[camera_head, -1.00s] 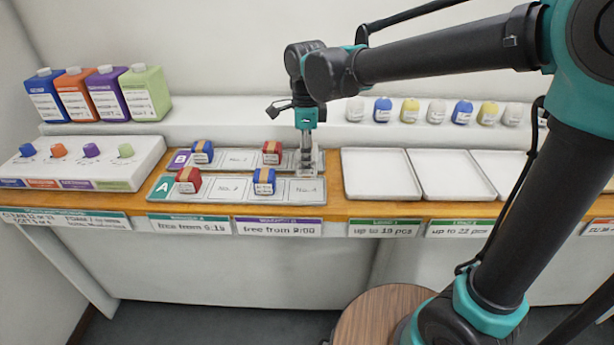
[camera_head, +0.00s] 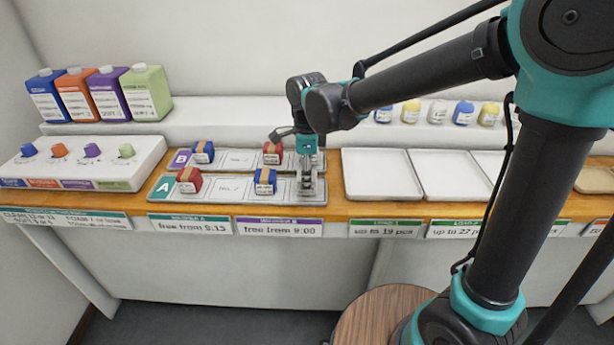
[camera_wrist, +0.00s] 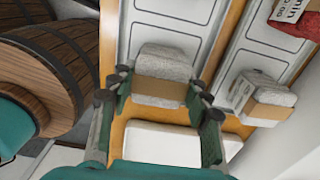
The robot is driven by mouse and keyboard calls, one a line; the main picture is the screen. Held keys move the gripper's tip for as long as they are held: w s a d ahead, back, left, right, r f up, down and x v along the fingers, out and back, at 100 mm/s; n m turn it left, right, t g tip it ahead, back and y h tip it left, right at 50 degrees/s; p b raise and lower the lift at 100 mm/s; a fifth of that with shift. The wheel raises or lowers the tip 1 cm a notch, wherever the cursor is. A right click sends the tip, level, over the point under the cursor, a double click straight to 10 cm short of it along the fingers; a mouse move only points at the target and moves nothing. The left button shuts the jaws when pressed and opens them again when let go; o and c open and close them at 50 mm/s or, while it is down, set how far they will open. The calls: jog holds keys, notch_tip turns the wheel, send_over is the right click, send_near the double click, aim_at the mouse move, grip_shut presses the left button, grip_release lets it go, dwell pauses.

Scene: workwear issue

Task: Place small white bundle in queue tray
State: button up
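My gripper (camera_head: 308,190) is low over the right end of the front strip marked A (camera_head: 215,190). In the wrist view its two fingers (camera_wrist: 160,95) stand apart, one on each side of a white bundle (camera_wrist: 160,72) with a brown band. Gaps seem to show beside the bundle; contact is not clear. A second white bundle (camera_wrist: 262,98) with a brown band sits on the neighbouring strip, outside the fingers. In the head view my gripper largely hides the white bundles. Pale empty trays (camera_head: 381,174) stand to the right; no legible label names one as the queue tray.
Blue (camera_head: 265,181) and red (camera_head: 188,180) bundles sit on the strips left of my gripper. Small yellow, blue and white items (camera_head: 463,112) line the back ledge. A panel with coloured knobs (camera_head: 80,165) and coloured jugs (camera_head: 145,95) are at left.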

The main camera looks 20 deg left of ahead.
jog(key=o, duration=0.3)
jog(key=shift+o, duration=0.2)
notch_tip(320, 180, up, 12)
jog(key=shift+r, duration=0.2)
dwell(0.4)
